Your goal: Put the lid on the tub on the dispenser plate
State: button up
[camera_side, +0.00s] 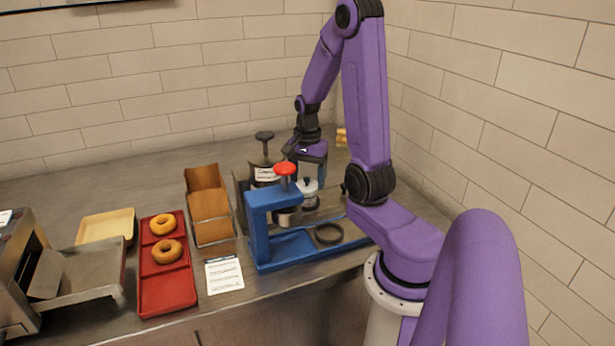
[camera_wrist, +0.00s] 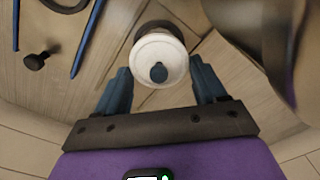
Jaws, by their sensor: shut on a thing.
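A white round lid (camera_wrist: 160,58) with a dark knob is between the fingers of my gripper (camera_wrist: 160,82) in the wrist view. My gripper is shut on it. In the side view my gripper (camera_side: 308,158) is behind the blue dispenser (camera_side: 258,228), and a white jar-like shape (camera_side: 309,195) with a dark top shows just below it. I cannot tell whether the lid touches that shape. A small grey tub (camera_side: 286,217) is partly hidden under the dispenser's red-knobbed arm. The blue dispenser plate (camera_side: 290,248) lies in front, with a dark ring (camera_side: 328,233) at its right.
A dark pump bottle (camera_side: 265,172) with a label stands close behind the dispenser. A brown box (camera_side: 209,212), a note card (camera_side: 224,275) and a red tray (camera_side: 168,288) with two bagels are to the left. A tiled wall is close on the right.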

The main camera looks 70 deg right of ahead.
jog(key=o, duration=1.1)
jog(key=shift+r, duration=3.5)
grip_shut()
jog(key=shift+f, duration=2.5)
